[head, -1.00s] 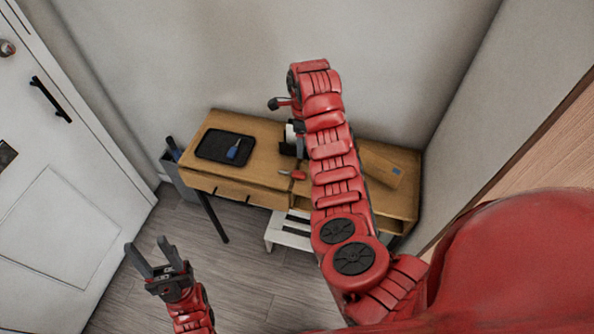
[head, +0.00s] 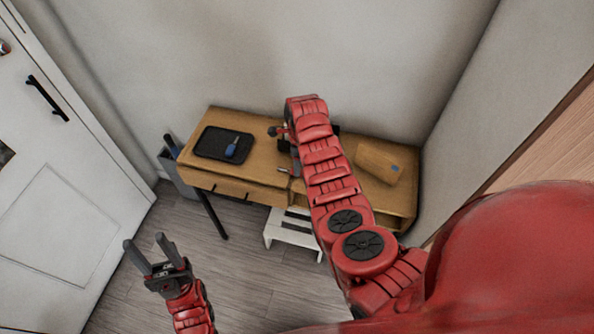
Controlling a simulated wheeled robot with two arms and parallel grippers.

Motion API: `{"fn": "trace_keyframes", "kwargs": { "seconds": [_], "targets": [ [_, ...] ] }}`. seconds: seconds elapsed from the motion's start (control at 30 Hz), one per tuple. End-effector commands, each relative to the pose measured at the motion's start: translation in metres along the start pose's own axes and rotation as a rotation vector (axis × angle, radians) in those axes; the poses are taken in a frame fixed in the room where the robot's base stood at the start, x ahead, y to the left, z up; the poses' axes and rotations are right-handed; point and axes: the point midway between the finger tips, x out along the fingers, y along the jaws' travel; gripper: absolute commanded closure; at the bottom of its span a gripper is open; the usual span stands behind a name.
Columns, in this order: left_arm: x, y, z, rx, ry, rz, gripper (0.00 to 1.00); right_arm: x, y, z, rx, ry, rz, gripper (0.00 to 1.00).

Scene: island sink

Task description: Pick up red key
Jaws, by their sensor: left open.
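The red key lies on the wooden desk (head: 262,172), mostly hidden behind my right gripper and arm. Only a small silvery tip of the key (head: 284,170) shows. My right gripper (head: 295,163) is down at the desk top, right beside or over the key. Its fingers are small and partly covered by my arm, so I cannot tell whether they are open, shut or touching the key. My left gripper (head: 148,252) is open and empty, above the floor at the lower left, well away from the desk.
A black tray (head: 207,145) with a blue-handled item (head: 233,151) lies on the desk's left. A wooden block or box (head: 375,160) is at the right. A white step stool (head: 285,232) stands below, a grey bin (head: 178,180) beside the desk. A white door (head: 50,180) is at left.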

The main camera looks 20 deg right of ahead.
Motion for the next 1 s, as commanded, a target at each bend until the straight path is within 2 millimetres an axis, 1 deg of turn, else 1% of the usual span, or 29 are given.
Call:
{"fn": "trace_keyframes", "kwargs": {
  "seconds": [0.03,0.23,0.3,0.47,0.77,0.8,0.97,1.0],
  "targets": [
    [0.004,0.000,-0.001,0.000,0.000,0.000,0.50,0.001,0.001,0.002,0.000,0.000,0.005,0.30],
    [0.006,0.000,-0.001,0.000,0.000,0.000,0.50,0.015,0.000,0.005,0.000,0.000,0.003,0.30],
    [0.001,0.000,0.000,0.000,0.000,0.000,0.50,0.026,0.000,0.005,0.001,-0.001,0.006,0.30],
    [-0.002,0.000,0.000,0.000,0.000,0.000,0.50,0.036,0.000,0.005,0.000,0.000,0.004,0.30],
    [-0.002,0.000,0.000,0.000,0.000,0.000,0.50,0.039,0.000,0.005,-0.001,0.000,0.001,0.30],
    [-0.002,0.000,0.000,0.000,0.000,0.000,0.50,0.038,0.000,0.005,-0.001,0.000,0.001,0.32],
    [-0.002,0.000,0.000,0.000,0.000,0.000,0.50,0.038,0.000,0.005,-0.001,0.000,0.001,0.61],
    [-0.002,0.000,0.000,0.000,0.000,0.000,0.50,0.038,0.000,0.006,-0.001,0.000,0.001,0.68]
  ]
}}
